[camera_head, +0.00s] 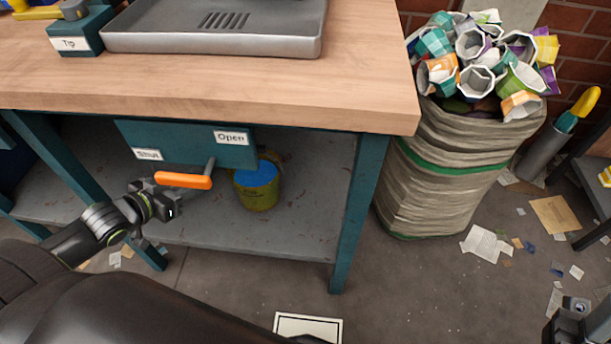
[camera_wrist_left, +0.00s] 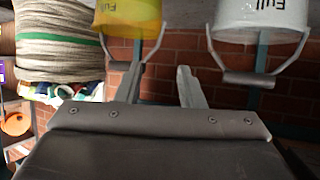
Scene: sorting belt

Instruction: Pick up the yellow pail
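The yellow pail (camera_head: 258,197) stands upright on the grey shelf under the bench, with blue content at its top. The teal panel partly hides it. In the left wrist view, which is upside down, the yellow pail (camera_wrist_left: 128,14) bears the word "Full" and its wire handle with a grey grip stands up. My left gripper (camera_head: 170,207) is left of the pail in the head view. In the wrist view its two fingers (camera_wrist_left: 160,82) are apart with nothing between them; one overlaps the pail's grip, contact unclear. My right gripper (camera_head: 570,325) shows only partly at the bottom right.
A white pail (camera_wrist_left: 262,20) marked "Full" is beside the yellow one in the wrist view. A teal panel (camera_head: 185,144) with an orange lever (camera_head: 183,181) hangs above my left gripper. A bench leg (camera_head: 355,215) stands right of the pail. A full sack (camera_head: 440,180) stands further right.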

